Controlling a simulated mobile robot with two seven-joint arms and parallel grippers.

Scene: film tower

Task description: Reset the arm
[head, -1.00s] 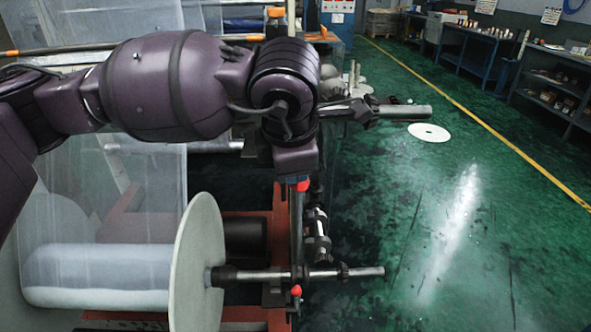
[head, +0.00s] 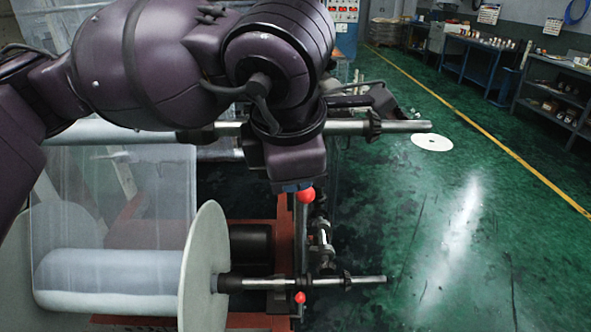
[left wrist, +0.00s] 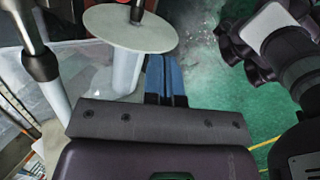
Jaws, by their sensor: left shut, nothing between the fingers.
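My left arm (head: 160,65) comes in from the left, bent across the upper left of the head view. My left gripper (left wrist: 166,62) shows in the left wrist view as two blue fingers side by side, shut with nothing between them. In the head view only a small blue part of it shows under the wrist, beside a red knob (head: 306,194); I cannot tell whether they touch. The gripper is above the film machine's shaft end. My right gripper is not in view.
A film roll (head: 110,282) with a pale round flange (head: 204,268) sits on the lower shaft (head: 355,281). An upper metal bar (head: 405,126) passes close by my wrist. A white disc (head: 432,142) lies on the green floor, which is open on the right. Workbenches (head: 480,60) line the wall.

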